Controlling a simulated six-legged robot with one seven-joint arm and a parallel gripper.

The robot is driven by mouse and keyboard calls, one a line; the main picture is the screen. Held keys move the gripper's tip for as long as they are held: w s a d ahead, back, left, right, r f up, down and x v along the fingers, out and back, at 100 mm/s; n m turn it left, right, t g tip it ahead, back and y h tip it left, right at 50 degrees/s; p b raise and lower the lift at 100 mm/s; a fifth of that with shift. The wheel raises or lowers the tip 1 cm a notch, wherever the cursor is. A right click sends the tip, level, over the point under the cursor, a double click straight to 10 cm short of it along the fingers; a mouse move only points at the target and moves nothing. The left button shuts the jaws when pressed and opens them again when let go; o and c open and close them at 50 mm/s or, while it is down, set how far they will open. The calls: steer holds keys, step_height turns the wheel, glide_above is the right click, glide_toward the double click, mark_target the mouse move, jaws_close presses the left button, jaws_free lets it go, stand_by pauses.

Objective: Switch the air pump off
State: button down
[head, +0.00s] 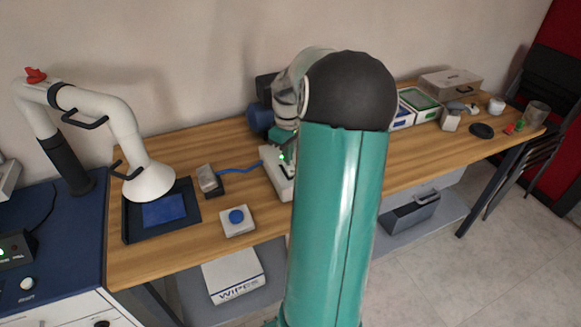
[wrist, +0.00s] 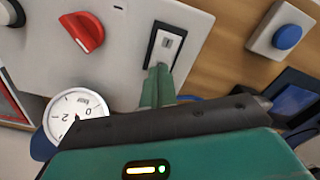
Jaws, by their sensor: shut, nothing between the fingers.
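The air pump is a pale box (head: 273,178), partly hidden behind my arm in the head view, with a small green light near its top. In the wrist view its grey top panel (wrist: 125,55) carries a black-framed rocker switch (wrist: 170,42), a red knob (wrist: 82,32) and a round gauge (wrist: 73,115). My gripper (wrist: 160,70) is shut and empty. Its green fingertips are at the near end of the rocker switch and overlap its frame in the picture. I cannot tell whether they touch it, nor which way the rocker is set.
A white box with a blue button (head: 237,219) stands left of the pump, also in the wrist view (wrist: 285,38). A blue hose (head: 238,168) runs to the pump. A white extraction hood (head: 149,181) hangs over a dark tray (head: 131,222). Several boxes lie at the right.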

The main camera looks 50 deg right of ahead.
steer(key=shift+f, duration=0.55)
stand_by(0.4)
steer(key=shift+r, duration=3.55)
steer(key=w+a+r+t+h, duration=0.1)
steer(key=a+r, duration=0.3)
steer(key=a, duration=0.8)
steer(key=w+a+r+t+h, duration=0.15)
steer(key=a+r, duration=0.25)
steer(key=a, duration=0.7)
steer(key=s+a+t+y, duration=0.1)
steer(key=s+a, duration=0.4)
steer(key=a, duration=0.4)
steer(key=s+a+t+y, duration=0.1)
steer(key=s+a+t, duration=0.1)
steer(key=s+a, duration=0.3)
steer(key=a, duration=0.4)
steer(key=shift+a+f, duration=0.2)
steer(key=shift+f, duration=0.2)
